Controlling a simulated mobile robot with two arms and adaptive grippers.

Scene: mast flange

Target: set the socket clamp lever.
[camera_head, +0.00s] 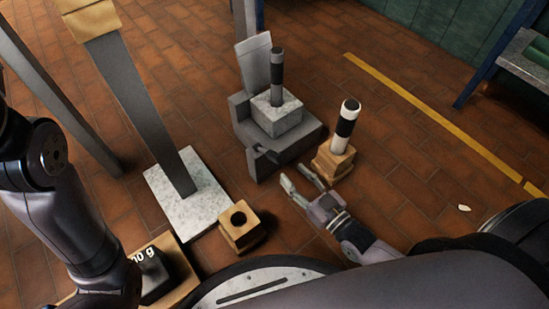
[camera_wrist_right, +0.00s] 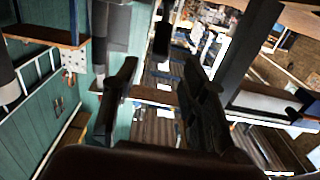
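The grey socket (camera_head: 243,128) stands on the floor in the middle of the head view. A speckled stone block (camera_head: 286,119) with a dark post (camera_head: 277,68) sits in it. A short dark bar (camera_head: 268,155), which looks like the clamp lever, shows on its near side. My right gripper (camera_head: 298,176) is close to the socket's near right corner, its two fingers apart. I see nothing between the fingers. The right wrist view (camera_wrist_right: 157,85) also shows them apart. I cannot tell whether they touch the bar. My left arm comes down at the left; its gripper is not visible.
A wooden block with a black-and-white post (camera_head: 346,125) stands just right of my right gripper. A wooden block with a hole (camera_head: 240,227) and a stone slab (camera_head: 188,198) bearing a tall slanted beam (camera_head: 140,100) are at left. Floor beyond the yellow line (camera_head: 440,132) is mostly clear.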

